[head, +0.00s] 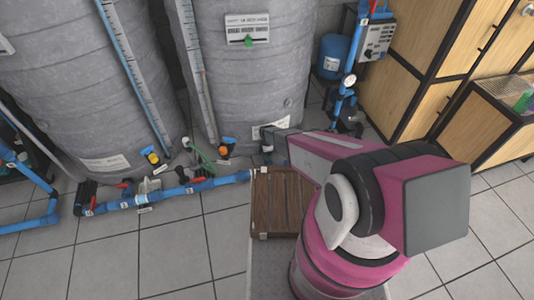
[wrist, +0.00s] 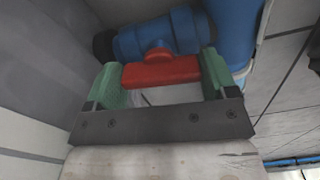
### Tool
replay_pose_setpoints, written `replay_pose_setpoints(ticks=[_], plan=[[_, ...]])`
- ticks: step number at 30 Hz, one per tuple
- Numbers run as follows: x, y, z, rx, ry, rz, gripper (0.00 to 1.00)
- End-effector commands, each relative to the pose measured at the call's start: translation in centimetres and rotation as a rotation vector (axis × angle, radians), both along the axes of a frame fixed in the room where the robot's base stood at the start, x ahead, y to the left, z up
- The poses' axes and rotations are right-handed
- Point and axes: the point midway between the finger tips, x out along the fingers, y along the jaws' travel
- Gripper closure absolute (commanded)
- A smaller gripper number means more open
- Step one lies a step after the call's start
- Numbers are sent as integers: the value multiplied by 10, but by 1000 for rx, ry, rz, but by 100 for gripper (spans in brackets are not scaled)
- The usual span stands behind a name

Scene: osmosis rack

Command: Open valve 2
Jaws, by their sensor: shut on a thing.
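In the wrist view, the red valve handle (wrist: 162,72) sits across a blue valve body (wrist: 160,35). My gripper (wrist: 159,64) has its green fingers at the two ends of the handle and is shut on it. No valve number is readable in that view. In the head view, my arm reaches left to the foot of the right grey tank (head: 250,75). The fingers and the held handle are hidden there. Other red valve handles (head: 198,179) show along the blue floor pipe (head: 165,193).
A wooden crate-like box (head: 275,200) stands on the floor below my arm. A second grey tank (head: 80,80) is at the left. A blue upright pipe (head: 345,90) and wooden cabinets (head: 430,50) are at the right. The tiled floor at front left is clear.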

Motion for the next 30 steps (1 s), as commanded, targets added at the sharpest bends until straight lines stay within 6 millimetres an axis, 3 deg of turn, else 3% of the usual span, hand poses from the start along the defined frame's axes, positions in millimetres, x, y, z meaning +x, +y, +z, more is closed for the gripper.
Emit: replay_pose_setpoints(ticks=[10, 27, 28, 30], plan=[[0, 0, 1, 1, 0, 152, 45], [0, 0, 1, 0, -1, 186, 45], [0, 0, 1, 0, -1, 186, 18], [0, 0, 1, 0, -1, 185, 0]])
